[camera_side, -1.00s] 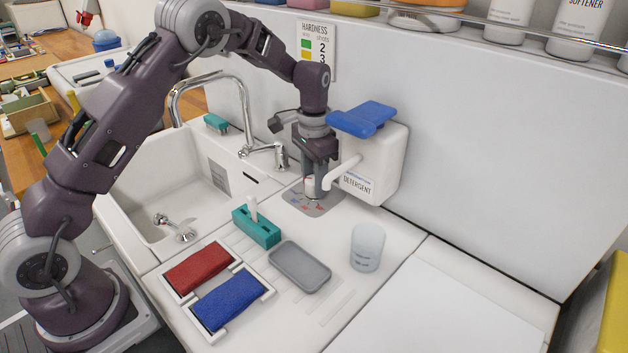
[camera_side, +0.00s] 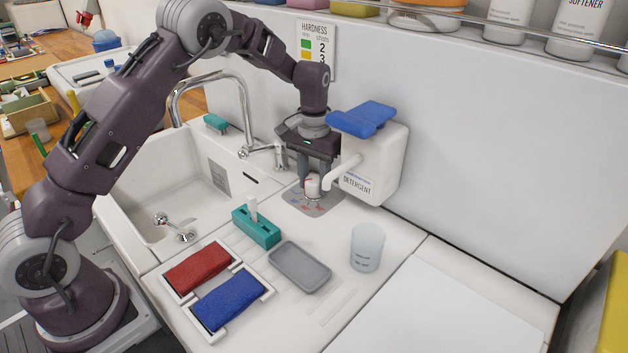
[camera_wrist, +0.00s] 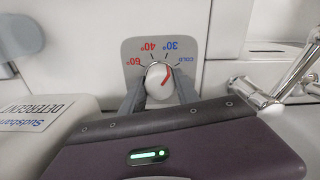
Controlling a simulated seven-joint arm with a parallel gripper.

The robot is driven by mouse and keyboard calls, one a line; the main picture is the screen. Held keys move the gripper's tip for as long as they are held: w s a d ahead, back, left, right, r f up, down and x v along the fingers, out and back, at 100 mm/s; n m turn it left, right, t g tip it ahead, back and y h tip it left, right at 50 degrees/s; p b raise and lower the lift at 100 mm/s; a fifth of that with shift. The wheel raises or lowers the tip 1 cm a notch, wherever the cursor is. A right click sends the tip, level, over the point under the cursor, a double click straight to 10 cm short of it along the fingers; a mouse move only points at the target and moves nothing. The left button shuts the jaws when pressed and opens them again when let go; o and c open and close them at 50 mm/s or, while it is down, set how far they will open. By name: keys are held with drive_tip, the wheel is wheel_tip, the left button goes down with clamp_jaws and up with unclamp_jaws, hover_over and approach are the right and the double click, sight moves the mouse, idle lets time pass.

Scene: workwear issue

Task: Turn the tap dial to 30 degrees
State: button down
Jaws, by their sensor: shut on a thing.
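The tap dial (camera_wrist: 158,84) is a white knob with a red pointer line on a grey plate (camera_wrist: 127,49). The plate is marked COLD, 30°, 40° and 60°, upside down in the wrist view. The red line points up and right, toward the side of 30° and COLD; exactly which mark it meets is hard to tell. My gripper (camera_wrist: 159,92) is shut on the dial, one finger on each side. In the side view the dial (camera_side: 312,187) stands upright between the fingers of my gripper (camera_side: 314,184), left of the detergent dispenser.
The detergent dispenser (camera_side: 386,160), with a spout and blue lid, stands close right of my gripper. The sink (camera_side: 150,190) and chrome tap (camera_side: 205,78) are left. A teal holder (camera_side: 256,228), grey tray (camera_side: 299,267) and clear cup (camera_side: 367,247) stand in front.

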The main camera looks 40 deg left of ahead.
drive_tip(key=shift+n, duration=1.2)
drive_tip(key=c, duration=0.9)
unclamp_jaws()
